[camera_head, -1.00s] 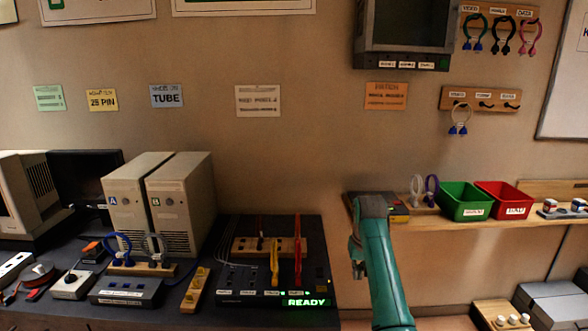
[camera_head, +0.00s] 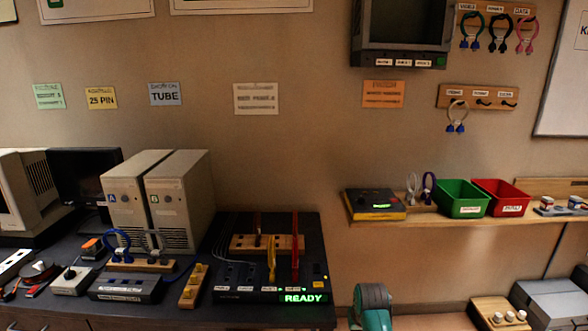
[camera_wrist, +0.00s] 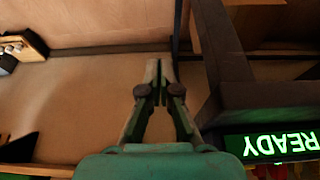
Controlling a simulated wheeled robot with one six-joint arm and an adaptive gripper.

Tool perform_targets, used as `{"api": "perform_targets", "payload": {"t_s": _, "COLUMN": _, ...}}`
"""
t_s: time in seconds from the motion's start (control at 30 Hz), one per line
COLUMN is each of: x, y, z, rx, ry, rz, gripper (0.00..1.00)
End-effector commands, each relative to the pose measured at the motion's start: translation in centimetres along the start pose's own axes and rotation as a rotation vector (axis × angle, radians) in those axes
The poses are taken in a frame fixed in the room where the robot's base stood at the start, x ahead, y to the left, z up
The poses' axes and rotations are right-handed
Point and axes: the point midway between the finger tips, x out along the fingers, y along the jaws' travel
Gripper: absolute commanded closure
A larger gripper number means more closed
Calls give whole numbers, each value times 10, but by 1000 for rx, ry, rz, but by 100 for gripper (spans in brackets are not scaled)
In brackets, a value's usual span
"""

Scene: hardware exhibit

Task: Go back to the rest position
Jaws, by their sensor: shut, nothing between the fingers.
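My gripper (camera_wrist: 158,72) shows in the wrist view with its two fingers together and nothing between them. It points toward the wall area beside a dark table edge. In the head view only a teal part of my arm shows at the bottom, right of the table; the gripper itself cannot be made out there. The dark console (camera_head: 270,296) with a lit green READY sign stands on the table at the left. The READY sign (camera_wrist: 272,143) also shows upside down at the right of the wrist view, apart from the gripper.
The wall shelf (camera_head: 450,219) holds a yellow-and-black box (camera_head: 375,206), a green bin (camera_head: 463,198) and a red bin (camera_head: 501,197). Two beige computer towers (camera_head: 178,203) stand on the table. A wooden block with white knobs (camera_head: 500,314) sits low at the right.

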Motion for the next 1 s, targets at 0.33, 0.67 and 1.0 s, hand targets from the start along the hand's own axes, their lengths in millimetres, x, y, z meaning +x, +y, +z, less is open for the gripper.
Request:
{"api": "perform_targets", "payload": {"t_s": 0.33, "x": 65, "y": 0, "z": 121, "rx": 0, "ry": 151, "rz": 0, "gripper": 100}}
{"api": "perform_targets", "payload": {"t_s": 0.67, "x": 77, "y": 0, "z": 235, "rx": 0, "ry": 297, "rz": 0, "gripper": 100}}
{"api": "perform_targets", "payload": {"t_s": 1.0, "x": 42, "y": 0, "z": 345, "rx": 0, "ry": 449, "rz": 0, "gripper": 100}}
